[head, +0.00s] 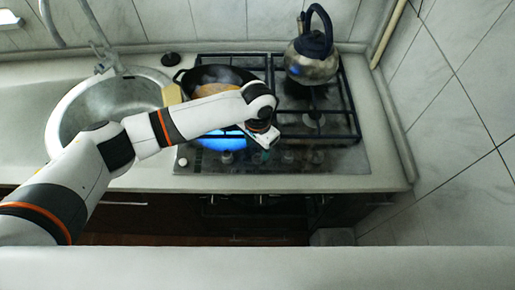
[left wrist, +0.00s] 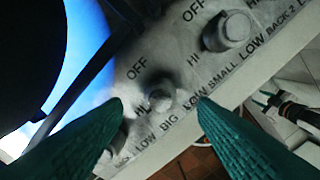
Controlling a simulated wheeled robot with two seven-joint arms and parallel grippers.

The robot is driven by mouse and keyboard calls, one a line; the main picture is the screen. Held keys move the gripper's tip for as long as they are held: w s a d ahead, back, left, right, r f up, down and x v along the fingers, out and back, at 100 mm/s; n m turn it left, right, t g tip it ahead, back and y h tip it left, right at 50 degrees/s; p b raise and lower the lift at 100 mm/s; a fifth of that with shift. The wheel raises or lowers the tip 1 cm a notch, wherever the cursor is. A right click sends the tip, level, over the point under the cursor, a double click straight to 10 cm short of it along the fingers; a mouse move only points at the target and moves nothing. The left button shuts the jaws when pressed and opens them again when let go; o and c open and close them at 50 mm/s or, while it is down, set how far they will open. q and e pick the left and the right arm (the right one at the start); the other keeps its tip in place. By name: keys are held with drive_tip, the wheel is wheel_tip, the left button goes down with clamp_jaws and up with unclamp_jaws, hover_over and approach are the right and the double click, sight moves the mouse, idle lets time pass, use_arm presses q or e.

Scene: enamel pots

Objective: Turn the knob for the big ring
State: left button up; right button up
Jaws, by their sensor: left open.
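In the left wrist view, a round knob (left wrist: 160,97) stands on the panel with the word BIG printed beside it, and OFF, HI and LOW around it. My left gripper (left wrist: 160,102) is open, with one green finger on each side of this knob. I cannot tell whether the fingers touch it. In the head view my left gripper (head: 264,138) is over the front of the hob (head: 350,162), and its fingers are hard to make out. A blue flame glow (head: 222,141) shows under the dark pan (head: 238,73). My right gripper is not in view.
The SMALL knob (left wrist: 231,30) is up and right of the BIG one. A kettle (head: 313,66) stands on the back right of the hob. A round sink (head: 75,118) is at the left. The counter's front right (head: 388,182) is clear.

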sight(258, 154)
use_arm(q)
drive_tip(key=shift+f, duration=1.75)
